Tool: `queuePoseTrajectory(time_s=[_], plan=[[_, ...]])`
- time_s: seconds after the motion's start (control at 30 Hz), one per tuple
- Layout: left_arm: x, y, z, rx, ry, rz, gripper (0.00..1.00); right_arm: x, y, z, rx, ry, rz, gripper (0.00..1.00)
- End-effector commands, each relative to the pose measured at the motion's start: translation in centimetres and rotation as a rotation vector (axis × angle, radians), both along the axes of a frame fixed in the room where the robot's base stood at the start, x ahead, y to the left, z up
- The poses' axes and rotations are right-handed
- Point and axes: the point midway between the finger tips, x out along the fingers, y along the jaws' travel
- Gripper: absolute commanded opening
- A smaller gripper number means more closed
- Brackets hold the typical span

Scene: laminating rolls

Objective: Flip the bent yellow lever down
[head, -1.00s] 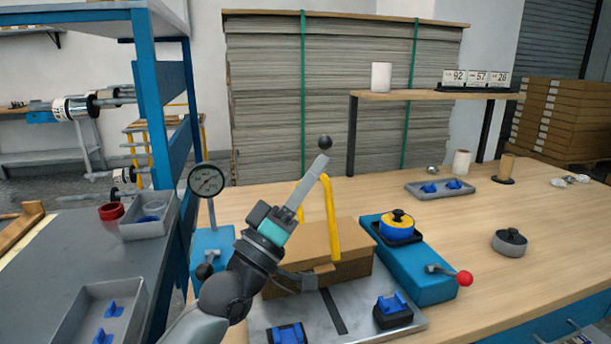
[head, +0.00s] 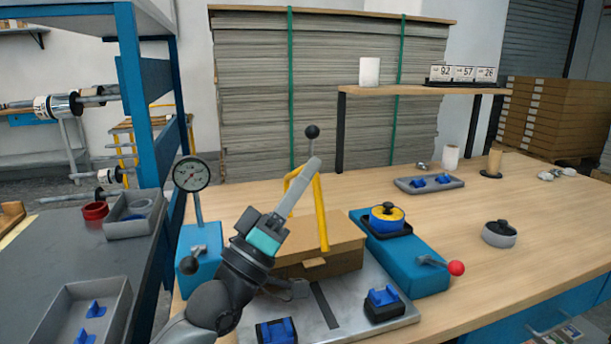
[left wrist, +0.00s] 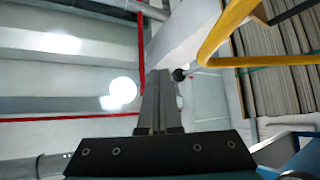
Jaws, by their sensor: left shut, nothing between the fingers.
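The bent yellow lever (head: 322,215) stands up above the brown carton in the head view, its upper part bending to the left. In the left wrist view the yellow lever (left wrist: 229,28) crosses the upper right, beside the fingers. My left gripper (head: 316,162) is shut and empty, its fingertips overlapping the lever's top in the head view. I cannot tell whether they touch. A black ball knob (head: 312,131) on a thin grey rod shows just above the fingertips; its link to the lever is unclear. My right gripper is in neither view.
A brown carton (head: 345,241) sits on a metal plate (head: 345,305) under the lever. A dial gauge (head: 191,173) stands left of my arm. A blue box (head: 420,262) with a red-knobbed handle (head: 456,268) is at the right. The wooden table (head: 540,210) is mostly clear farther right.

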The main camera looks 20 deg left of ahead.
Motion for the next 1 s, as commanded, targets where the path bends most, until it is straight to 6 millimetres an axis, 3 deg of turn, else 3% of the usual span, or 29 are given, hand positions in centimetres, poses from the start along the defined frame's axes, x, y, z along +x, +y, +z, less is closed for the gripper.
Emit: queuePoseTrajectory(time_s=[0.8,1.0], plan=[[0.0,0.0,0.0,0.000,0.000,0.000,0.00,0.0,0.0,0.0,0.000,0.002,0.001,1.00],[-1.2,0.5,-1.2,0.002,0.004,0.001,0.00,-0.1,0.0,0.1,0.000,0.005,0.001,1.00]])
